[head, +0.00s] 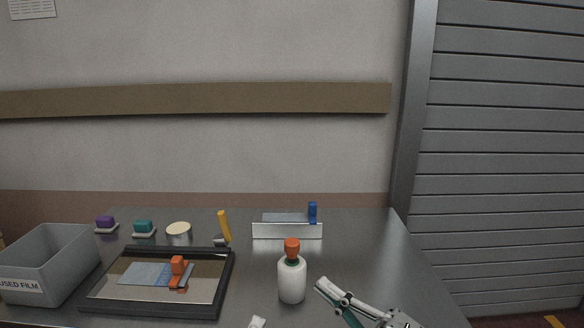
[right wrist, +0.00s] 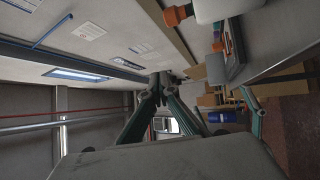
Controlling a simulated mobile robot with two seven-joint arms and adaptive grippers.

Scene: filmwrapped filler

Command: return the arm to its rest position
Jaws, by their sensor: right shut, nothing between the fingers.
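My right gripper (head: 322,285) reaches in from the lower right of the head view, just right of the white bottle. It is shut and empty. In the right wrist view its fingers (right wrist: 160,82) meet at the tips with nothing between them. A small pale tip (head: 257,322), apparently of my left gripper, shows at the bottom edge of the head view. The rest of it is out of frame. The white bottle (head: 292,281) with an orange cap stands upright on the dark table (head: 365,250).
A black-rimmed tray (head: 100,306) holds a blue sheet and an orange tool (head: 178,268). A grey bin (head: 65,270) stands far left. Behind are purple (head: 105,222) and teal (head: 143,227) blocks, a round tin (head: 179,232), a yellow-handled tool (head: 224,226) and a white holder (head: 287,231). The table's right side is clear.

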